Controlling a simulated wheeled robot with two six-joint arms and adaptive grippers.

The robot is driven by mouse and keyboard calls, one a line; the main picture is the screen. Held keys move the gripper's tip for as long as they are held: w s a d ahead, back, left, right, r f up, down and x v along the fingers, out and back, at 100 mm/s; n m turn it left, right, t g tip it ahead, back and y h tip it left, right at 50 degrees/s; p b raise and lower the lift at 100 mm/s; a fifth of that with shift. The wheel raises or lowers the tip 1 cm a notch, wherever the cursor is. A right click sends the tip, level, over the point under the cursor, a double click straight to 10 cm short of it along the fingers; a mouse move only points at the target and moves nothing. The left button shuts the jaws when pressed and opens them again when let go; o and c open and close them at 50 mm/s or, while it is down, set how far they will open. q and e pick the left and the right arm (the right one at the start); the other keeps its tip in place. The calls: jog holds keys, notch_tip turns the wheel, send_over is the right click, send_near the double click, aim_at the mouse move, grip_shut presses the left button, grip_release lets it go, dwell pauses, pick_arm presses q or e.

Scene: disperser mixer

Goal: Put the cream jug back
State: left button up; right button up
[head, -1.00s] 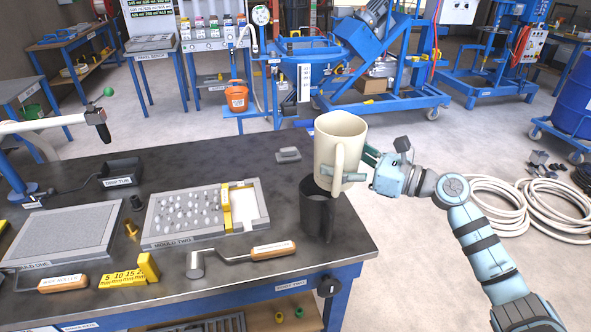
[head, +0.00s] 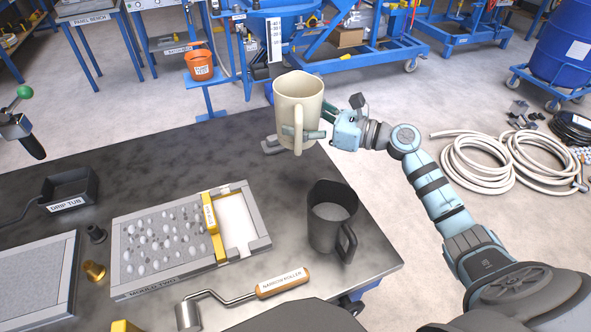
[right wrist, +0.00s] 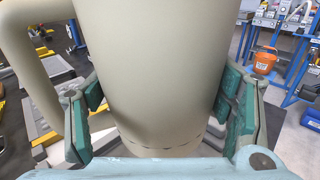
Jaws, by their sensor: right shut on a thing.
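The cream jug (head: 288,88) is upright in my right gripper (head: 305,133), off the bench, over its far right edge in the head view. In the right wrist view the jug (right wrist: 150,70) fills the middle, with the green finger pads on both sides and its handle at the left. A dark grey jug (head: 326,238) stands on the black bench top (head: 185,155), nearer and to the right, apart from the cream jug. My left gripper is not in view.
A mould tray (head: 130,289) with pebbles and a yellow bar lies left of the dark jug. A narrow roller (head: 282,283) lies in front. A drip tub (head: 70,190) is at the left. An orange bucket (head: 199,66) stands beyond the bench. Bare bench top lies behind the tray.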

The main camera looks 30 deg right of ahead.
jog(key=f, duration=0.2)
jog(key=f+b, duration=0.1)
jog(key=f, duration=0.4)
jog(key=shift+s+b, duration=0.3)
jog(key=shift+s, duration=0.1)
jog(key=f, duration=0.2)
jog(key=f+b, duration=0.1)
jog(key=f, duration=0.2)
jog(key=f+b, duration=0.1)
jog(key=f, duration=0.2)
jog(key=shift+w, duration=0.25)
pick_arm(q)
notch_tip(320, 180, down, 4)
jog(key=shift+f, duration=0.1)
pick_arm(e)
jog(key=shift+f, duration=0.1)
jog(key=shift+f+b, duration=0.2)
jog(key=shift+b, duration=0.1)
jog(key=o, duration=1.5)
jog(key=shift+f, duration=0.1)
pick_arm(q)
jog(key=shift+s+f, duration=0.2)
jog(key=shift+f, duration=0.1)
pick_arm(e)
jog(key=o, duration=0.4)
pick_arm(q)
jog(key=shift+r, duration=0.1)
pick_arm(e)
jog(key=shift+o, duration=0.2)
jog(key=shift+r, duration=0.2)
